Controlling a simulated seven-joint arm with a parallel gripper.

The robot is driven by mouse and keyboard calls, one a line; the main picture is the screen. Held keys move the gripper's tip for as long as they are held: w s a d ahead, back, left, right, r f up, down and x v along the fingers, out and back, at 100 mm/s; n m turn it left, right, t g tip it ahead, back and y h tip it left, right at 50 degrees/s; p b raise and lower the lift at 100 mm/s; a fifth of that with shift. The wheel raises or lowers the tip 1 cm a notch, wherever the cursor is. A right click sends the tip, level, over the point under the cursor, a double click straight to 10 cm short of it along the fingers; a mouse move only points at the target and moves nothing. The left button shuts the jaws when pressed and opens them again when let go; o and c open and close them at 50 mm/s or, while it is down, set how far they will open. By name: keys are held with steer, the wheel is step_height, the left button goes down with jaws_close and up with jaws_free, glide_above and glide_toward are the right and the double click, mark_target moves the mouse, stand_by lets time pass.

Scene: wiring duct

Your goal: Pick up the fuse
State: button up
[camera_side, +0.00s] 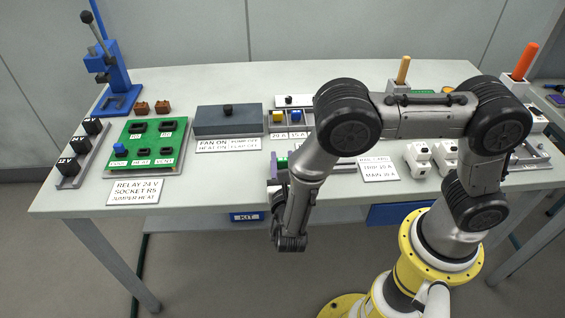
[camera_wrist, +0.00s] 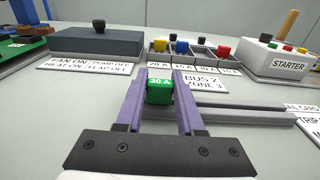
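The fuse (camera_wrist: 159,91) is a small green block marked 30 A, with a dark top. In the wrist view it sits between the purple fingers of my gripper (camera_wrist: 161,88), which appear to touch it on both sides. Its lower end is hard to see, so I cannot tell whether it is clear of the surface below. In the side view my gripper (camera_side: 277,170) is at the table's front edge, where the arm partly hides it.
A fuse tray (camera_wrist: 199,65) with yellow, blue and red fuses stands behind. A grey-blue box (camera_wrist: 95,46) is to its left and a white starter box (camera_wrist: 275,62) to its right. A grey rail (camera_wrist: 240,105) lies beside my fingers. A green relay board (camera_side: 145,152) is farther left.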

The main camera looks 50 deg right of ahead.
jaws_close()
